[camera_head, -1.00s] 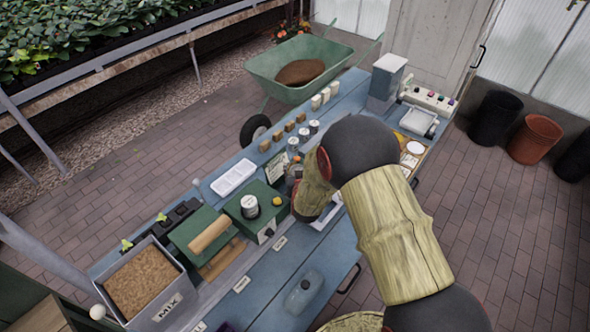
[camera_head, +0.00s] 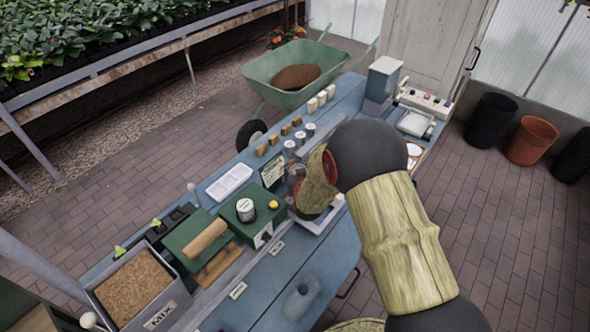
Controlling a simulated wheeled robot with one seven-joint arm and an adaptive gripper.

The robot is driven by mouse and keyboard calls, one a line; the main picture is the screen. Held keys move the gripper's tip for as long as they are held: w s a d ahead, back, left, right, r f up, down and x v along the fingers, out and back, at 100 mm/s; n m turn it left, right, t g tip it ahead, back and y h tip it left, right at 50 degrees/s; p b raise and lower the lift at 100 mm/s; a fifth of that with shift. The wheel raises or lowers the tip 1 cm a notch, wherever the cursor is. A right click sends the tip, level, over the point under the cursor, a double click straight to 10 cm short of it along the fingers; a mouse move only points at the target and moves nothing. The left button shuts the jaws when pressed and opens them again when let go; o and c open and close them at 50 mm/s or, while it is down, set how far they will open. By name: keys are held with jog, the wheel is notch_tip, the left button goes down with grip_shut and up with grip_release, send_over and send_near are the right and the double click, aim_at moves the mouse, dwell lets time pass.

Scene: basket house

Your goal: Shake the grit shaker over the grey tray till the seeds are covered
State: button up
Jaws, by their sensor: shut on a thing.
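My gripper (camera_head: 297,188) is at the middle of the blue bench, at the end of my bent arm, and my wrist hides most of it. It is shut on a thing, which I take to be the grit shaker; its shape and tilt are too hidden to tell. The grey tray (camera_head: 334,220) lies on the bench just below my wrist, with only its pale near rim and corner showing. Seeds and any grit in it cannot be made out. Several small lidded jars (camera_head: 299,139) stand behind my gripper.
Left of my gripper are a green box with a white-labelled jar (camera_head: 246,209), a white compartment tray (camera_head: 229,181), a wooden roller (camera_head: 206,237) and a grey MIX bin (camera_head: 133,288). A small sign (camera_head: 272,171) stands close by. A bottle (camera_head: 301,297) lies on the lower front ledge.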

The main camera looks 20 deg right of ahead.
jog(key=w+d, duration=0.1)
jog(key=w+d+b, duration=0.1)
jog(key=shift+d, duration=0.35)
jog(key=shift+s+a, duration=0.45)
jog(key=shift+a, duration=0.2)
jog(key=shift+s+a, duration=0.45)
jog(key=shift+a, duration=0.15)
jog(key=shift+w+d+b, duration=0.55)
jog(key=shift+w+d, duration=0.15)
jog(key=shift+d, duration=0.35)
jog(key=shift+w+d+b, duration=0.55)
jog(key=shift+w+d, duration=0.15)
jog(key=shift+d, duration=0.35)
jog(key=shift+s+a, duration=0.45)
jog(key=shift+a, duration=0.2)
jog(key=shift+s+a, duration=0.4)
jog(key=shift+a, duration=0.2)
jog(key=shift+w+d+b, duration=0.55)
jog(key=shift+d+b, duration=0.25)
jog(key=shift+b, duration=0.25)
jog(key=shift+w+d+b, duration=0.55)
jog(key=shift+d+b, duration=0.3)
jog(key=shift+b, duration=0.3)
jog(key=shift+w+d+b, duration=0.55)
jog(key=shift+d+b, duration=0.3)
jog(key=shift+b, duration=0.25)
